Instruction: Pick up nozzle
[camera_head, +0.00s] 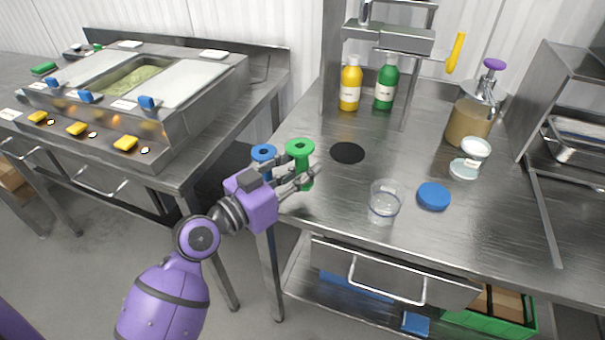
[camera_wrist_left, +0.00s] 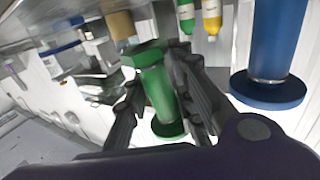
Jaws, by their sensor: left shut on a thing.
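A green nozzle (camera_head: 301,150), spool-shaped with a wide flanged top, is at the left front of the steel table. My left gripper (camera_head: 304,178) is shut on it from the left. In the left wrist view the green nozzle (camera_wrist_left: 158,90) is between the two fingers of the left gripper (camera_wrist_left: 160,100). A blue nozzle (camera_head: 263,153) of similar shape is just left of the green one, partly hidden behind my gripper. The blue nozzle also shows large at the right of the left wrist view (camera_wrist_left: 278,45). I cannot tell whether the green nozzle touches the table. My right gripper is not in view.
A clear cup (camera_head: 384,204) and a blue lid (camera_head: 433,196) are to the right. A yellow bottle (camera_head: 350,86) and a green bottle (camera_head: 386,85) stand behind, near a metal stand. A black disc (camera_head: 347,153) lies mid-table. A pump jar (camera_head: 470,122) stands farther right.

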